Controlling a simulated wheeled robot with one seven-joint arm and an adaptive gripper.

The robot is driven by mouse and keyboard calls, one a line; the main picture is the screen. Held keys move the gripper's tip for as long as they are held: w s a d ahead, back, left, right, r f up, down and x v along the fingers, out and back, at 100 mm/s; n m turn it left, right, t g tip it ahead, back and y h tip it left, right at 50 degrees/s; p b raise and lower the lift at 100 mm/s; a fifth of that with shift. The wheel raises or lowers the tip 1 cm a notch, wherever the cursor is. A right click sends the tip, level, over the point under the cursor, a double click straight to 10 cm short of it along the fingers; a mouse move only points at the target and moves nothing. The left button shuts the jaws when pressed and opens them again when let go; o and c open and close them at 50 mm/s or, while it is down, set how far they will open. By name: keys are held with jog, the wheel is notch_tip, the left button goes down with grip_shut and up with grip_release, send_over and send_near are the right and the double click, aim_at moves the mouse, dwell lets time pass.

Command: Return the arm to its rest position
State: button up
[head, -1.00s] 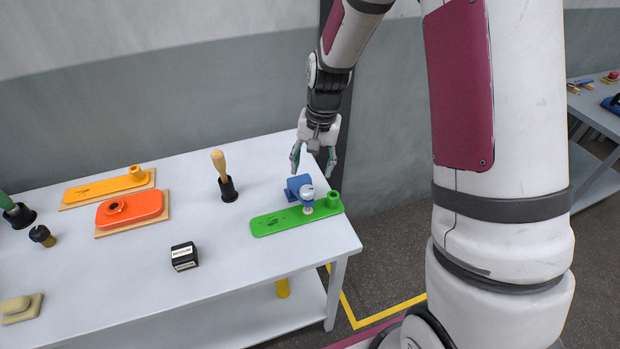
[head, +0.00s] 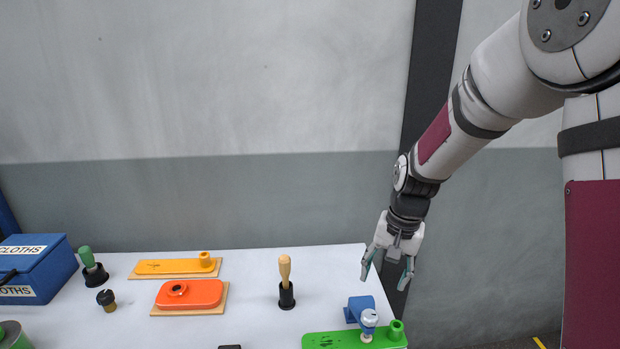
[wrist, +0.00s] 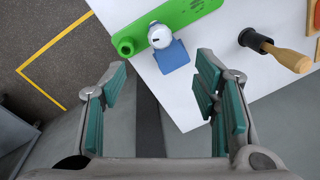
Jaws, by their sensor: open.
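My gripper (head: 388,272) hangs fingers-down near the table's right end, above table height, with the grey wall behind it. Its fingers are apart and nothing is between them. In the wrist view my gripper (wrist: 165,105) also shows open, with green finger pads. My arm runs from the upper right down to it. Below it in the head view is a green plate (head: 330,341) with a post at its right end. A white and blue knob-like piece (head: 369,318) stands at the plate, and a blue block (head: 357,306) sits behind it. Both are apart from my fingers.
The white table (head: 250,265) holds a wooden-handled tool in a black cup (head: 286,284), an orange plate (head: 190,294), a yellow plate (head: 177,267), a dark knob (head: 107,300) and a green-handled tool (head: 93,268). A blue cloths box (head: 60,270) is at left. The wall is behind.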

jog(key=s+a+r+n+t, duration=0.1)
jog(key=s+r+n+t, duration=0.2)
jog(key=s+r, duration=1)
jog(key=s+r+n+t+h, duration=0.1)
jog(key=s+r+n, duration=0.1)
jog(key=s+r, duration=0.4)
jog(key=s, duration=0.4)
jog(key=shift+s+a+n+t, duration=0.15)
jog(key=shift+a+n+t, duration=0.05)
jog(key=shift+n+t, duration=0.2)
